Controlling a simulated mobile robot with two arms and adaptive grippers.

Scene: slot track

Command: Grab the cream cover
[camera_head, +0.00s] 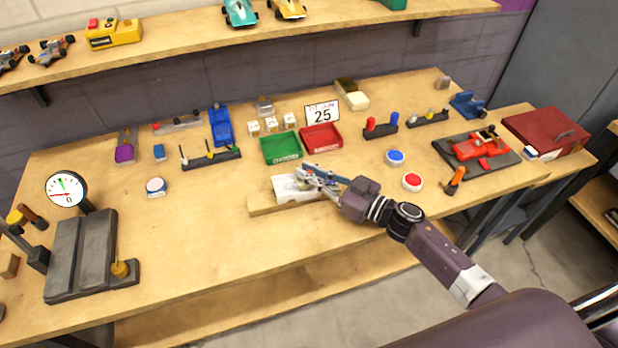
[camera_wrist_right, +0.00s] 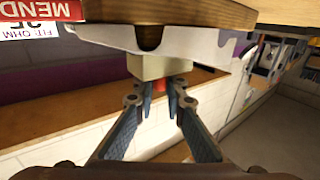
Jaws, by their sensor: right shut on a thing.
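The pale cream cover (camera_head: 284,188) sits on a wooden board at the front middle of the bench. My right gripper (camera_head: 316,177) reaches in from the right and is shut at the cover's right part, hiding some of it. In the right wrist view, the cover shows as a pale shape (camera_wrist_right: 120,37) with cut-out edges, below the wood in the picture. A small cream block (camera_wrist_right: 152,66) joins it, and the fingertips (camera_wrist_right: 158,89) are shut at that block. A small red piece shows between the fingers. My left gripper is not in view.
A green tray (camera_head: 281,160) and a red tray (camera_head: 337,146) stand just behind the board, with a "25" card (camera_head: 321,113). Blue (camera_head: 395,157) and red (camera_head: 412,182) buttons stand to the right. A dial gauge (camera_head: 66,189) stands left.

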